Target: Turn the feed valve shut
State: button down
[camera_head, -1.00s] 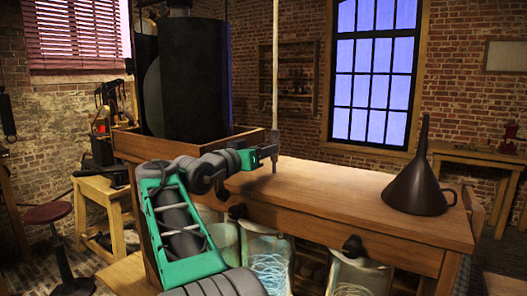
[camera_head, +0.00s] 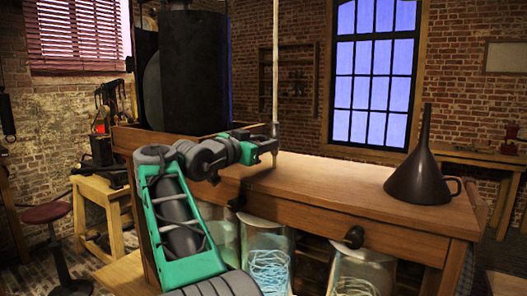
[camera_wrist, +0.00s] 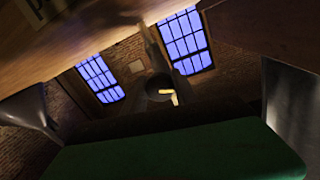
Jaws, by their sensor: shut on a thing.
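My gripper (camera_head: 270,146), with green and dark grey parts, is at the lower end of a pale upright rod (camera_head: 275,70), beside the black tank (camera_head: 195,75). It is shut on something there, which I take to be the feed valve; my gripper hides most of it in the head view. In the wrist view, a dark rounded piece with a small yellow part (camera_wrist: 160,90) shows mid-picture, ahead of my green gripper body. I cannot tell how far the valve is turned.
The wooden bench (camera_head: 330,180) is mostly bare. A dark funnel (camera_head: 420,180) stands at its right end. A red-topped stool (camera_head: 47,213) is at left.

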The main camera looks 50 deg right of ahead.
jog(key=m+b, duration=0.2)
jog(key=m, duration=0.1)
jog(key=shift+f+m, duration=0.2)
jog(key=shift+m, duration=0.1)
jog(key=m+b, duration=0.2)
jog(key=m, duration=0.1)
jog(key=shift+t, duration=0.3)
jog(key=m+b, duration=0.2)
jog(key=m, duration=0.2)
jog(key=shift+y+b, duration=0.3)
jog(key=shift+r+m+b, duration=0.15)
jog(key=shift+m+b, duration=0.3)
jog(key=shift+m, duration=0.85)
jog(key=c, duration=1)
grip_release()
jog(key=shift+o, duration=0.2)
